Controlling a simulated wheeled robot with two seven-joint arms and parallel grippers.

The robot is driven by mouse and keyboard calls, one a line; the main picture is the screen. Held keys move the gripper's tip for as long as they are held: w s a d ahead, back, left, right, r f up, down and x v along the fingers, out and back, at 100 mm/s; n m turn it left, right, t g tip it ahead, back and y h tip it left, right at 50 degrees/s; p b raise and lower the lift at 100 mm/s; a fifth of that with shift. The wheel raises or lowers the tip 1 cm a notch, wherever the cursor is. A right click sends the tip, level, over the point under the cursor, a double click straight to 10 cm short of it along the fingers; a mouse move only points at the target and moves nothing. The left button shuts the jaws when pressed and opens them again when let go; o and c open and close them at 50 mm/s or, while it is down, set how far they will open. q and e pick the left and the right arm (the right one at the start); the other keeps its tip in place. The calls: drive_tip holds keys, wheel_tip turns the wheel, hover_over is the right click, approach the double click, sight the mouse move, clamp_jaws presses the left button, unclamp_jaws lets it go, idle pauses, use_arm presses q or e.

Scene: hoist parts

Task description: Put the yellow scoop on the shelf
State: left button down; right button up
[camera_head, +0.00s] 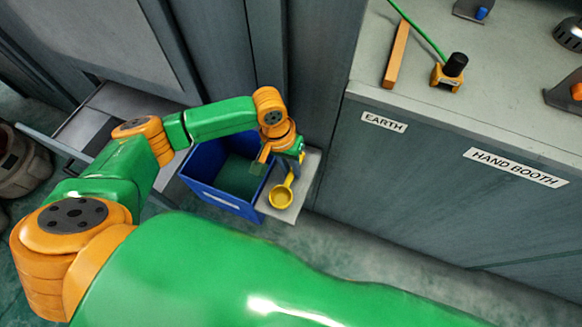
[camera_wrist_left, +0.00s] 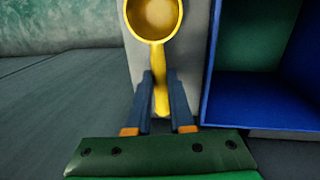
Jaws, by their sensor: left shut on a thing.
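The yellow scoop (camera_head: 281,197) shows in the head view with its round bowl toward me, over a small grey shelf (camera_head: 308,172) beside the blue bin. My left gripper (camera_head: 291,168) is above the shelf, shut on the scoop's handle. In the left wrist view, the two fingers (camera_wrist_left: 160,95) close on either side of the handle, and the scoop's bowl (camera_wrist_left: 153,17) is beyond the fingertips over the grey surface (camera_wrist_left: 190,50). I cannot tell whether the scoop touches the shelf. My right gripper is not in view.
A blue bin (camera_head: 196,187) stands directly left of the shelf; its wall also shows close by in the left wrist view (camera_wrist_left: 207,85). A cabinet labelled EARTH and HAND BOOTH (camera_head: 430,190) stands at the right, with several parts on top. Open floor (camera_head: 360,255) lies in front.

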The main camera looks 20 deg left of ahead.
use_arm(q)
drive_tip(key=c, duration=0.8)
unclamp_jaws()
drive_tip(key=shift+f, duration=0.1)
drive_tip(key=r+p, duration=0.1)
drive_tip(key=r, duration=0.3)
drive_tip(key=a+r+p, duration=0.1)
drive_tip(key=r, duration=0.3)
drive_tip(key=a+r+p, duration=0.1)
drive_tip(key=r, duration=0.3)
drive_tip(key=shift+a, duration=0.15)
